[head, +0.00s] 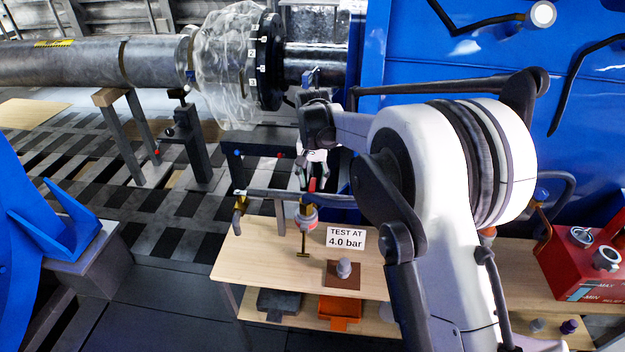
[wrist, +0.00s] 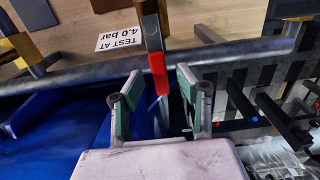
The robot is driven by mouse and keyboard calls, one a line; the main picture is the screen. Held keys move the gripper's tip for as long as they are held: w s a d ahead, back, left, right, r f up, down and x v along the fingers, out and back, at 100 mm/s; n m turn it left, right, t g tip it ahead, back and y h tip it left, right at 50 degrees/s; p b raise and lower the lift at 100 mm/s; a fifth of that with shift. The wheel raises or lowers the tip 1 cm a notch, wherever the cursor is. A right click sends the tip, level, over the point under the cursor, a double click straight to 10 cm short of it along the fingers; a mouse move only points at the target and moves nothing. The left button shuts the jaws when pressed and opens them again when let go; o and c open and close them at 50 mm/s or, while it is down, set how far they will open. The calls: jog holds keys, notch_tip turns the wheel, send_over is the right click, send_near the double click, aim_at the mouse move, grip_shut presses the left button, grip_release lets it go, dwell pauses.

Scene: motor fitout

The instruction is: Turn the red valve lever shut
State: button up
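The red valve lever (wrist: 157,72) has a red grip on a grey metal bar and crosses the grey pipe in the wrist view. In the head view its small red part (head: 312,185) shows just below my gripper (head: 310,172). In the wrist view my gripper (wrist: 160,84) is open, with one green-padded finger on each side of the lever's red end. I see gaps between the lever and both fingers. I cannot tell how deep the lever sits between them. The valve body is partly hidden by my gripper in the head view.
The grey pipe (head: 270,194) runs above a wooden bench (head: 255,250) with a "TEST AT 4.0 bar" sign (head: 345,238). A blue panel (head: 440,60) stands behind. A red box (head: 590,265) is at right. Dark bars (wrist: 270,115) lie right of my fingers.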

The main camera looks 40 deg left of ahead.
jog(key=shift+f, duration=0.1)
grip_shut()
dwell(0.4)
